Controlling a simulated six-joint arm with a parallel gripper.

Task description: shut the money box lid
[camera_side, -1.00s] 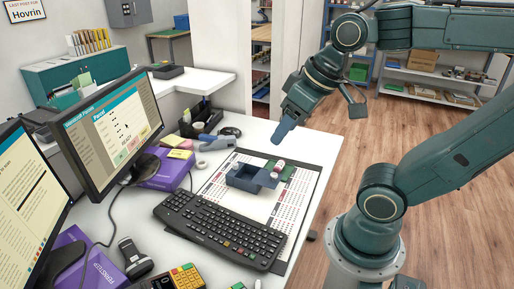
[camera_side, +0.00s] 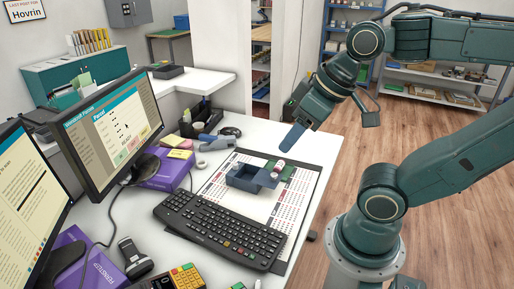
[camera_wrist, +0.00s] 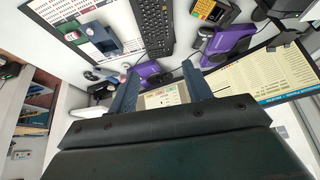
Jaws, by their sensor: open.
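The money box (camera_side: 240,184) is a small blue-grey open-topped box on the desk mat, behind the keyboard. A blue-grey panel, apparently its lid (camera_side: 265,180), stands out on its right side; the exact angle is hard to tell. The box also shows near the top left of the wrist view (camera_wrist: 104,42). My gripper (camera_side: 293,137) is in the air above and beyond the box, toward the right edge of the desk, apart from it. In the wrist view its two blue fingers (camera_wrist: 160,84) are spread with nothing held between them.
A small white-and-red roll (camera_side: 278,167) lies close to the panel, by a green patch (camera_side: 287,173). The keyboard (camera_side: 222,230) lies in front of the box. Two monitors (camera_side: 112,128) and a purple box (camera_side: 166,172) stand left. The mat (camera_side: 320,178) has bare room at right.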

